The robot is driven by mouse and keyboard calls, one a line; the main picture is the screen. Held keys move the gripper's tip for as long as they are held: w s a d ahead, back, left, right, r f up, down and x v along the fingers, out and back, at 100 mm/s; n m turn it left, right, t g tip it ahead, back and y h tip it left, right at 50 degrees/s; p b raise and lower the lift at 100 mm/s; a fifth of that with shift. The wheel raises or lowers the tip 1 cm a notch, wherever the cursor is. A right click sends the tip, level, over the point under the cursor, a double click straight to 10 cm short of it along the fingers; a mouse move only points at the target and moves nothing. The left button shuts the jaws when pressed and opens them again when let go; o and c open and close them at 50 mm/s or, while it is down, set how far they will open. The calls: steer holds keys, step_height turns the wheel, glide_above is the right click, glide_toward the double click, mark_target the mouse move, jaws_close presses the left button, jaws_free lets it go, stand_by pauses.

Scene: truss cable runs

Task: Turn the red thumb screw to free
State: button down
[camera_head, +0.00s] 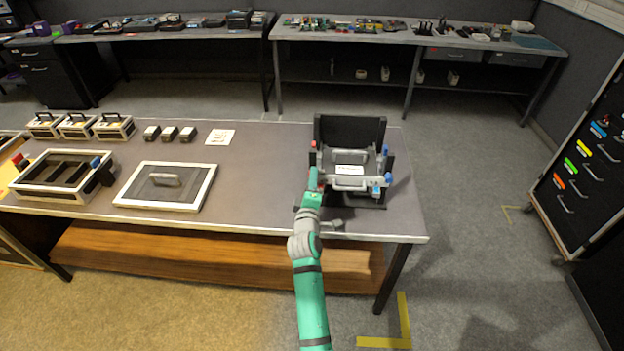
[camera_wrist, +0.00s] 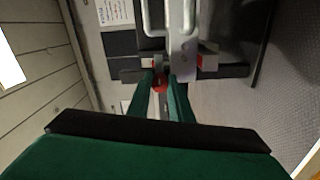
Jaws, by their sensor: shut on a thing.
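A black and grey fixture (camera_head: 349,130) stands at the right end of the bench, with a silver handle on its front. My gripper (camera_head: 318,186) is at its front left corner. In the wrist view my gripper (camera_wrist: 161,84) has its two green fingers closed around a red thumb screw (camera_wrist: 160,86). Only part of the screw shows between the fingertips. A second red part (camera_wrist: 207,62) shows to its right in the wrist view. In the head view a red knob (camera_head: 313,143) is on the fixture's left side, farther back.
Blue knobs (camera_head: 388,177) are on the fixture's right side. A framed panel with a handle (camera_head: 165,181) and an open framed box (camera_head: 60,170) lie to the left on the bench (camera_head: 255,180). The bench top between panel and fixture is clear.

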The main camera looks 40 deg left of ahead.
steer(key=shift+f, duration=0.1)
steer(key=c, duration=1.6)
jaws_free()
steer(key=v, duration=1.1)
steer(key=shift+a, duration=0.1)
